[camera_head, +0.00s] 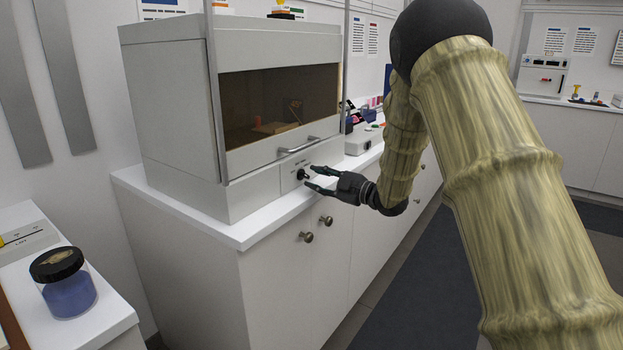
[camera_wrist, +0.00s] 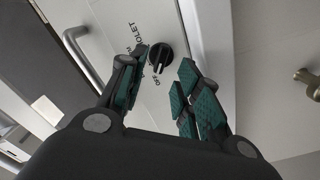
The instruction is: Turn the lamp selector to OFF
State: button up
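The lamp selector (camera_wrist: 160,57) is a round black knob with a white pointer line, on the pale front strip of a grey cabinet (camera_head: 170,120). In the wrist view the pointer faces down toward the lettering "OFF"; "OLET" shows above, and another label is mostly hidden by a finger. In the head view the selector (camera_head: 301,174) is small and dark, below the cabinet's window. My gripper (camera_head: 309,179) is just in front of it. In the wrist view my gripper (camera_wrist: 163,64) is open, with one green-padded finger on each side of the knob. I cannot tell whether either finger touches it.
A bar handle (camera_head: 298,146) sticks out above the selector. The white counter (camera_head: 190,210) ends just below it, with round drawer knobs (camera_head: 306,237) under its edge. A blue pigment jar (camera_head: 66,285) stands far left. The floor to the right is clear.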

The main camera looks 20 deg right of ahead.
jog(key=v, duration=0.9)
jog(key=shift+w+f, duration=0.1)
jog(key=s+a+f+m+g+h, duration=0.15)
jog(key=s+f+m, duration=0.25)
jog(key=f, duration=0.7)
jog(key=s+a+f+m+g+h, duration=0.1)
jog(key=s+a+f+m+h, duration=0.2)
jog(key=f, duration=0.8)
jog(key=s+a+f+m+g+h, duration=0.1)
jog(key=s+f+m+h, duration=0.3)
jog(key=f, duration=0.8)
jog(key=s+a+f+m+g, duration=0.2)
jog(key=s+f+m+g, duration=0.1)
jog(key=s+f, duration=0.75)
jog(key=s+a+f+m+g+h, duration=0.1)
jog(key=s+f+m+g, duration=0.15)
jog(key=s, duration=0.85)
jog(key=s+a+f+m+g+h, duration=0.1)
jog(key=s+a+f+g, duration=0.15)
jog(key=s, duration=0.85)
jog(key=s+a+f+m+g+h, duration=0.1)
jog(key=s+f+g, duration=0.2)
jog(key=s, duration=0.8)
notch_tip(320, 180, up, 15)
jog(key=w+p, duration=0.1)
jog(key=p, duration=1.4)
jog(key=shift+d, duration=0.3)
